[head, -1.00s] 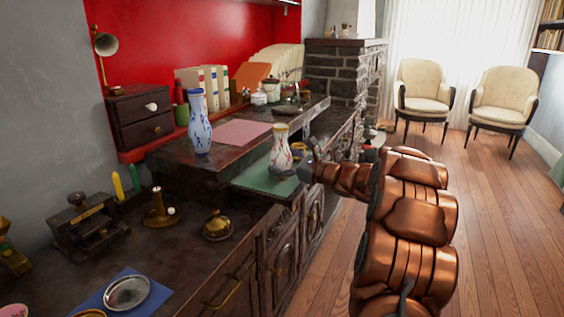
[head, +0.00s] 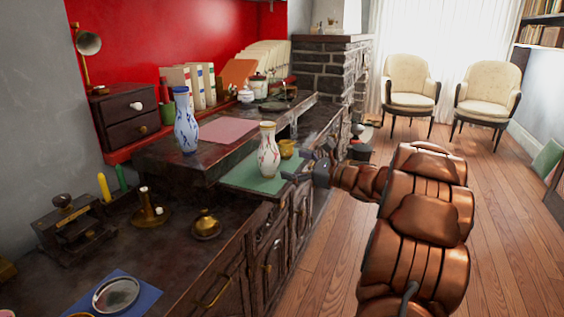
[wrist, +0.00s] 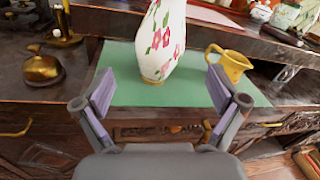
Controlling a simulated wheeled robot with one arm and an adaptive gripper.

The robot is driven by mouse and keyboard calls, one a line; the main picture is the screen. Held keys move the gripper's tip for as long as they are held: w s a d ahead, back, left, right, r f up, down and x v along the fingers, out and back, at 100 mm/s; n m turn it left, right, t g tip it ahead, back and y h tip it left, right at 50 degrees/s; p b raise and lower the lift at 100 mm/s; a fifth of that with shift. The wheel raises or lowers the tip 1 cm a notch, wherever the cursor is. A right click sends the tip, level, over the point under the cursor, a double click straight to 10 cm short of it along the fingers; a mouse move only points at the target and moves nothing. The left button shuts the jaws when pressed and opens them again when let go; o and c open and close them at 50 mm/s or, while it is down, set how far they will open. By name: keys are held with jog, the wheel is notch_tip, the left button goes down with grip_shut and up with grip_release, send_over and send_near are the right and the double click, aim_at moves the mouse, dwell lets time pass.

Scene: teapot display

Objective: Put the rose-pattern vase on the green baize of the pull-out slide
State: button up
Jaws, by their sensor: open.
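The rose-pattern vase (head: 268,150) is white with pink flowers and a yellowish rim and foot. It stands upright on the green baize (head: 241,178) of the pull-out slide. In the wrist view the vase (wrist: 161,42) stands beyond and between my fingertips, with its top cut off. The green baize (wrist: 135,92) shows around its foot. My gripper (head: 305,167) is open and empty at the slide's front edge. In the wrist view its two fingers (wrist: 160,90) are spread wide, apart from the vase.
A small yellow jug (wrist: 229,64) stands on the baize to the right of the vase. A blue-patterned vase (head: 186,125) and a pink sheet (head: 228,130) are on the raised desk top behind. A brass bell (wrist: 42,68) stands left of the slide.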

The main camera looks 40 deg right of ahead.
jog(key=shift+v, duration=1.7)
jog(key=w+a+r+m+g+h+p, duration=0.1)
jog(key=a+r+m+g+h+p, duration=0.1)
jog(key=r+m+h+p, duration=0.75)
jog(key=w+a+r+m+g+h+p, duration=0.2)
jog(key=r+m+p, duration=0.25)
jog(key=m, duration=0.95)
jog(key=s+a+m+g+y+p, duration=0.1)
jog(key=s+a+m+g+p, duration=0.3)
jog(key=s+a, duration=0.5)
jog(key=s+a+m+g+y+p, duration=0.2)
jog(key=s+a+m+g+p, duration=0.3)
jog(key=s, duration=1.2)
jog(key=s+a+r+m+g+y+p, duration=0.1)
jog(key=s+a+m+g+p, duration=0.4)
jog(key=s+a+m, duration=0.5)
jog(key=s+a, duration=0.3)
jog(key=a, duration=0.2)
jog(key=shift+m+y, duration=0.35)
